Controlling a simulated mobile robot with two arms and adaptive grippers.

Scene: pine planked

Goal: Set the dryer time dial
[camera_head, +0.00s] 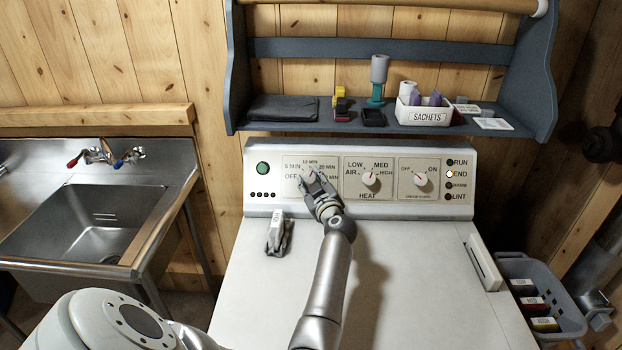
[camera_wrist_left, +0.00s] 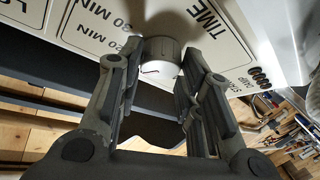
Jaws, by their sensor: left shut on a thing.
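My left gripper (camera_head: 313,180) covers most of the dial there. In the left wrist view the fingers (camera_wrist_left: 161,75) are closed around the dial, one on each side. I cannot tell which label the mark points at. My right gripper is not in view.
The heat dial (camera_head: 369,178) and an on/off dial (camera_head: 420,180) sit to the right on the console. A small grey-and-white item (camera_head: 277,236) lies on the dryer top (camera_head: 420,290). A sink (camera_head: 85,230) stands left.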

